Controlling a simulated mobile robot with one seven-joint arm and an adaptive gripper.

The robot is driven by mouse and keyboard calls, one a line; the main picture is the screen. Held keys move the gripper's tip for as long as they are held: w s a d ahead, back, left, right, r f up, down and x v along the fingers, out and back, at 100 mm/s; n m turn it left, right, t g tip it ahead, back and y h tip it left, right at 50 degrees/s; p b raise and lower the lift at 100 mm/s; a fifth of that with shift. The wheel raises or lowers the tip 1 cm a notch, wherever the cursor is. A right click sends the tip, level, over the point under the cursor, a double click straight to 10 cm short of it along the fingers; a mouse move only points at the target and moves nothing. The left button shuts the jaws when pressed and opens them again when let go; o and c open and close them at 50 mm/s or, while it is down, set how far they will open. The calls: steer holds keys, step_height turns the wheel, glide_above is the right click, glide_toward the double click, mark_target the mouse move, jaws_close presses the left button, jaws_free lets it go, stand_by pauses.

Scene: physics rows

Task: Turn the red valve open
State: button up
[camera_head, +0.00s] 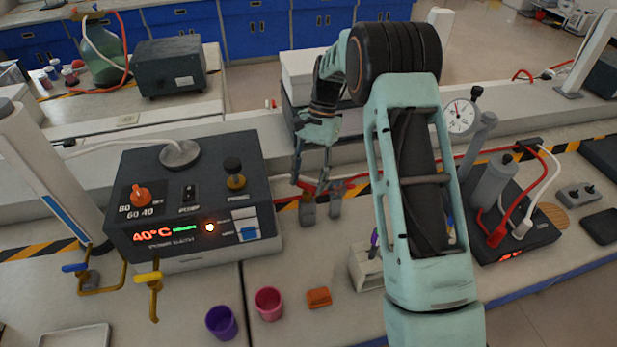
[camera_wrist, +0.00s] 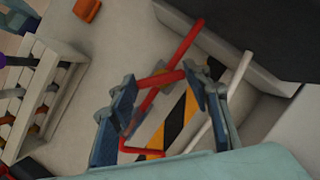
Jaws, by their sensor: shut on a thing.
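The red valve (camera_head: 308,186) is near the black-and-yellow striped edge of the bench, right of the control box in the head view. My gripper (camera_head: 314,180) reaches down over it. In the wrist view a red bar of the valve (camera_wrist: 160,80) crosses between the fingertips of my gripper (camera_wrist: 158,88), with a longer red bar running diagonally past it. My fingers are apart with the red handle between them, and they are shut on it. The valve's body is mostly hidden by the fingers, and its turn angle is hard to tell.
The control box (camera_head: 200,195) stands left of my gripper, and a black device with red and white hoses (camera_head: 515,230) stands right. A white rack (camera_head: 366,268), purple cup (camera_head: 221,322), pink cup (camera_head: 268,304) and orange block (camera_head: 319,298) are in front.

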steer(key=n+h, duration=0.1)
steer(key=n, duration=0.3)
steer(key=shift+a+n+h, duration=0.15)
steer(key=shift+n+h, duration=0.15)
steer(key=shift+h, duration=0.1)
steer(key=shift+w+a+n+h, duration=0.1)
steer(key=shift+n+h, duration=0.6)
steer(key=shift+n, duration=1.2)
steer(key=o, duration=1.2)
steer(key=shift+c, duration=0.2)
steer(key=v, duration=1.2)
steer(key=shift+w, duration=0.15)
